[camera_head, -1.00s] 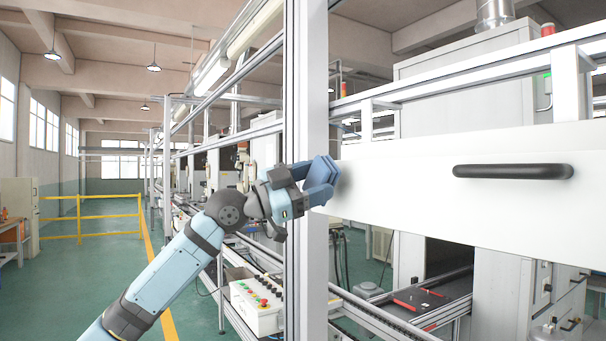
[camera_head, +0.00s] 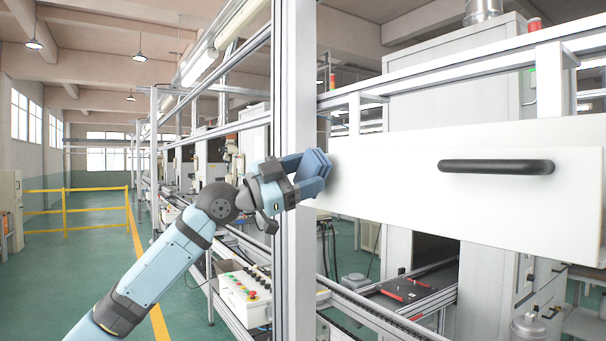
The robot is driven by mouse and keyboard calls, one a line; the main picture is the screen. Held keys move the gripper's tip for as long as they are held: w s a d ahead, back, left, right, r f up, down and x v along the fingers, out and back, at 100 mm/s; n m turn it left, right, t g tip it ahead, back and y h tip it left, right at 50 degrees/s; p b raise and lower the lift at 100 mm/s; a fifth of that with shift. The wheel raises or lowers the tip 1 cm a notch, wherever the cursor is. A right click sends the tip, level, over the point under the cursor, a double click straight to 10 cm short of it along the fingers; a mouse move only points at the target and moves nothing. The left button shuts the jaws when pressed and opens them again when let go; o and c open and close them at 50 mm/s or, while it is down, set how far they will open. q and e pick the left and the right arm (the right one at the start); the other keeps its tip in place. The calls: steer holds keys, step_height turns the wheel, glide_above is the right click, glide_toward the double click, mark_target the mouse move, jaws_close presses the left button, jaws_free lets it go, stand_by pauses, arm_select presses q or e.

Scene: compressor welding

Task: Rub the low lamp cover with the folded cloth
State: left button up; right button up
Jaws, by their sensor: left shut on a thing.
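My left gripper (camera_head: 307,180) is shut on the folded blue cloth (camera_head: 317,163). I cannot tell whether the cloth touches the panel. Long tube lamps hang along the top of the line at upper left; the lower one has a pale cover (camera_head: 205,65), well above and left of the cloth. I cannot tell for sure that this is the low lamp cover. My right gripper is not in view.
The metal post (camera_head: 293,100) stands close to my left gripper. The white panel (camera_head: 390,180) with a black handle (camera_head: 496,167) fills the right side. A control box with buttons (camera_head: 245,295) is below. Open green floor with a yellow rail (camera_head: 65,210) lies left.

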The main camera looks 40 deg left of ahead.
mark_target(342, 168)
arm_select(q)
steer(key=shift+w+d+p, duration=0.3)
steer(key=shift+w+p, duration=0.15)
steer(key=shift+w, duration=0.3)
steer(key=shift+d, duration=0.1)
steer(key=shift+s+d+p, duration=0.4)
steer(key=shift+s+d, duration=0.05)
steer(key=shift+d, duration=0.45)
steer(key=shift+s+d+p, duration=0.35)
steer(key=shift+s+d, duration=0.05)
steer(key=shift+d, duration=0.45)
steer(key=shift+w+r, duration=0.1)
steer(key=shift+w+a, duration=0.25)
steer(key=shift+a, duration=0.35)
steer(key=shift+w+a, duration=0.3)
steer(key=shift+a, duration=0.35)
steer(key=shift+w+a, duration=0.25)
steer(key=shift+a, duration=0.35)
